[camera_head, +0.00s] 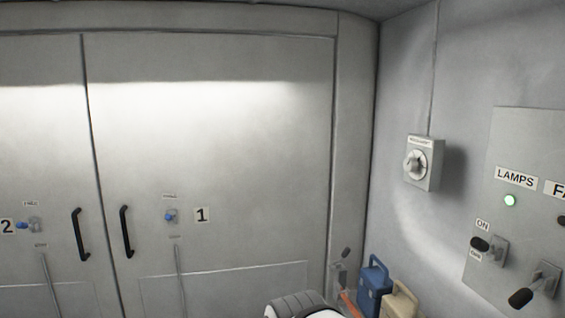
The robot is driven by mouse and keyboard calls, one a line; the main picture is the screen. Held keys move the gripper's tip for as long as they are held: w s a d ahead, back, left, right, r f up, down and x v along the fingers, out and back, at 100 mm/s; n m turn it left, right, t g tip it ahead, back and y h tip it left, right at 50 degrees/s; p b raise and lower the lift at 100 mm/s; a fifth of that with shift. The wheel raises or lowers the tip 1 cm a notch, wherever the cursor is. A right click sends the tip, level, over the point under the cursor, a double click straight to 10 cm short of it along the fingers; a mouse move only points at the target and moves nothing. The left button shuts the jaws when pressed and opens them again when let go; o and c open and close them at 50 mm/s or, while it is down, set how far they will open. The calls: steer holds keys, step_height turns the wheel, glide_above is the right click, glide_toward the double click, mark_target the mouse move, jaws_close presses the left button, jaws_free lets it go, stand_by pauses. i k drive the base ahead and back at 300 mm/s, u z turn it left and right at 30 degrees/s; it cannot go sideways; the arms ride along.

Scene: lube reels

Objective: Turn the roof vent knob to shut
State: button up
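A grey box with a round pale dial and a knob (413,164) is mounted on the right wall, just right of the room's corner. A small label sits along its top, too small to read for certain; it looks like the roof vent control. The knob's grip stands out from the dial toward the lower left, and I cannot tell which setting it points to. A thin conduit runs up the wall from the box.
A panel (520,140) marked LAMPS, with a lit green light and levers, is right of the knob box. Blue (371,290) and beige (400,303) cans stand below. Doors (230,120) with black handles fill the left. The space before the knob looks clear.

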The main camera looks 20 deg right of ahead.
mark_target(411, 165)
steer(key=u, duration=0.65)
steer(key=i, duration=2.6)
steer(key=z, duration=3.3)
steer(key=i, duration=1.05)
steer(key=z, duration=0.1)
